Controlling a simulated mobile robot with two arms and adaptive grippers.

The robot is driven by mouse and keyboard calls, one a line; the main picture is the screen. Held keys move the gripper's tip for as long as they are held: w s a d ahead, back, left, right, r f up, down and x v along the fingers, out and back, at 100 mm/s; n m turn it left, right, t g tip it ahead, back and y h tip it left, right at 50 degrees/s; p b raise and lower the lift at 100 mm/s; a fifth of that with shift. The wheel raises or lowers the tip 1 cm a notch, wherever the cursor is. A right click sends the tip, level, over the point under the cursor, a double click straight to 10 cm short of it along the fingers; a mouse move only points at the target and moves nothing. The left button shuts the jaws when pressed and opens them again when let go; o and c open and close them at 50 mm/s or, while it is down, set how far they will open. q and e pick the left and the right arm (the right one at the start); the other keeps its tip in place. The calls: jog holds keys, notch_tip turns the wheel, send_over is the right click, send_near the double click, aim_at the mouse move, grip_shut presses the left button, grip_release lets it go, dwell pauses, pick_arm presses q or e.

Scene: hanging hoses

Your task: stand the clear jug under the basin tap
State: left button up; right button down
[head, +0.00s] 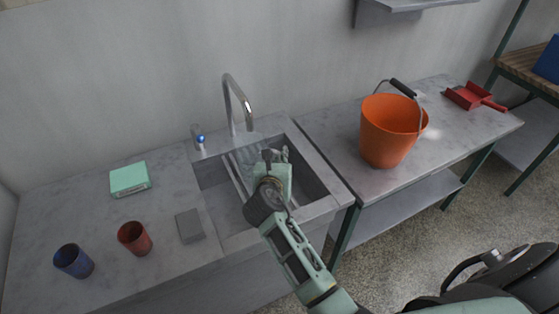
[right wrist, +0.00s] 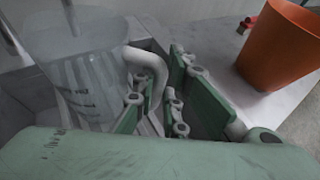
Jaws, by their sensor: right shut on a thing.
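The clear jug (head: 243,152) is over the basin (head: 318,180), beneath the spout of the curved metal tap (head: 229,98). It is see-through, and I cannot tell whether its base touches the basin floor. In the right wrist view the jug (right wrist: 80,85) fills the left side, with dark markings on its wall and a thick curved handle (right wrist: 150,62). My right gripper (head: 274,158) is at the jug's right side, shut on its handle; its green fingers also show in the right wrist view (right wrist: 157,100). My left gripper is not in view.
An orange bucket (head: 388,138) and a red dustpan (head: 467,96) stand on the bench at right. A blue cup (head: 73,262), a red cup (head: 134,239), a grey block (head: 190,226) and a green box (head: 130,180) are on the left counter. A blue-topped lever (head: 200,141) is beside the tap.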

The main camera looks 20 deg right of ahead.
jog(key=shift+f, duration=0.55)
jog(key=c, duration=1.7)
grip_release()
jog(key=shift+s, duration=0.1)
jog(key=v, duration=1.2)
